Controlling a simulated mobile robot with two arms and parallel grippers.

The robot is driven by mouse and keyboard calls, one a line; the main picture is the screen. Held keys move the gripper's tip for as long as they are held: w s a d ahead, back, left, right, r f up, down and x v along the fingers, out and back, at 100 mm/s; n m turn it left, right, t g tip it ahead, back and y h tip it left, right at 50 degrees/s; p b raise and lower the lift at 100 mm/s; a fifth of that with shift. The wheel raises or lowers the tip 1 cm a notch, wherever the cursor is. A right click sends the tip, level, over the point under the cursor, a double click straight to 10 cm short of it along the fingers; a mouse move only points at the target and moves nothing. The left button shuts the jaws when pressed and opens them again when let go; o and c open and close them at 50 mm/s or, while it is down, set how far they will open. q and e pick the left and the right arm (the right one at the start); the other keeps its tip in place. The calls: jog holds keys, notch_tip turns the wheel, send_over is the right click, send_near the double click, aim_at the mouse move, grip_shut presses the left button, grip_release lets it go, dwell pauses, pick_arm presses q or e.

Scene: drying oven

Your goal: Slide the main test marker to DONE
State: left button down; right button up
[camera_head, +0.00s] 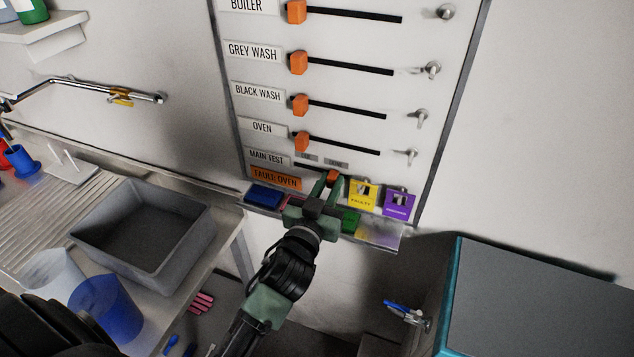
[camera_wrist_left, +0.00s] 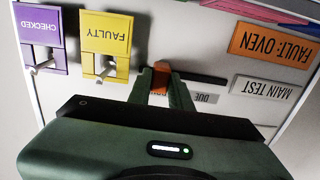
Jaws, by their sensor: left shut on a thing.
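The orange main test marker (camera_head: 333,177) sits on its short dark slot (camera_head: 305,166) in the board's MAIN TEST row. It stands at the slot's right part, below the small right-hand grey tag (camera_head: 336,163), which reads DONE. My left gripper (camera_head: 326,184) is shut on the marker, with a finger on each side. In the left wrist view, which shows the board upside down, the marker (camera_wrist_left: 161,73) is between the green fingers (camera_wrist_left: 165,88). Bare slot (camera_wrist_left: 203,79) runs from it toward the MAIN TEST label (camera_wrist_left: 263,87). The DUE tag (camera_wrist_left: 207,98) shows there; the gripper hides the DONE tag. My right gripper is out of view.
Orange markers such as the OVEN one (camera_head: 302,141) sit at the left of the slots above. A yellow FAULTY tag (camera_head: 363,196) and a purple tag (camera_head: 399,203) hang close right of the gripper. An orange FAULT: OVEN plate (camera_head: 275,178) is left.

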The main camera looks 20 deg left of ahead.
pick_arm(q)
jog(key=shift+d, duration=0.1)
jog(key=c, duration=1.7)
grip_release()
jog(key=o, duration=0.4)
jog(key=shift+d, duration=0.2)
jog(key=shift+s, duration=0.1)
jog(key=shift+s+f, duration=0.15)
jog(key=shift+s, duration=0.2)
jog(key=s+b, duration=0.2)
jog(key=s, duration=0.5)
jog(key=shift+d, duration=0.2)
